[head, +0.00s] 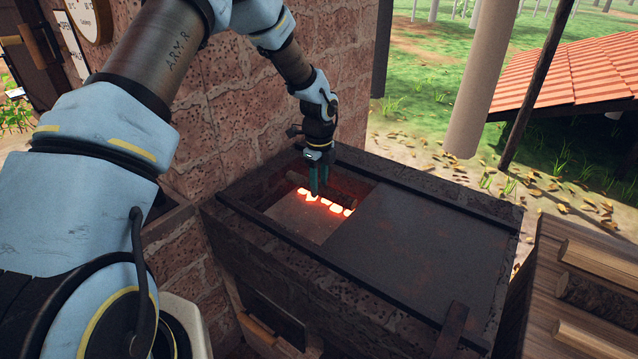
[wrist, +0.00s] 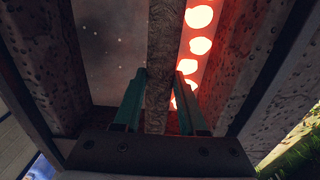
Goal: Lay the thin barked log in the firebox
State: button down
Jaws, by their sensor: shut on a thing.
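My gripper (head: 319,182) reaches down through the open top of the firebox (head: 240,207). It is shut on the thin barked log (wrist: 166,50), which runs between the two teal fingers in the wrist view. In the head view the log (head: 328,196) shows as a dark bar beside a row of glowing embers (head: 335,206). The embers also show in the wrist view (wrist: 199,46), just right of the log. I cannot tell whether the log touches the firebox floor (wrist: 110,45). The fingers (wrist: 158,100) hide part of the log.
A dark metal lid (head: 420,240) covers the right part of the firebox top. A brick wall (head: 270,100) rises close behind the opening. A wooden rack with several logs (head: 590,262) stands at the lower right. A pale post (head: 483,80) stands behind.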

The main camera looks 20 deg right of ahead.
jog(key=shift+c, duration=1.9)
grip_release()
jog(key=shift+r, duration=0.1)
notch_tip(320, 180, up, 11)
jog(key=b, duration=0.2)
jog(key=s+a+r+n, duration=0.1)
jog(key=a+r+n, duration=0.1)
jog(key=a+n, duration=0.7)
jog(key=a+r+n, duration=0.2)
jog(key=a+n, duration=0.4)
jog(key=a, duration=0.7)
jog(key=s+a+n+t, duration=0.1)
jog(key=s+a+n, duration=0.9)
jog(key=a+n, duration=0.4)
jog(key=shift+a+r+t, duration=0.25)
jog(key=shift+a+t, duration=0.05)
jog(key=shift+a, duration=0.05)
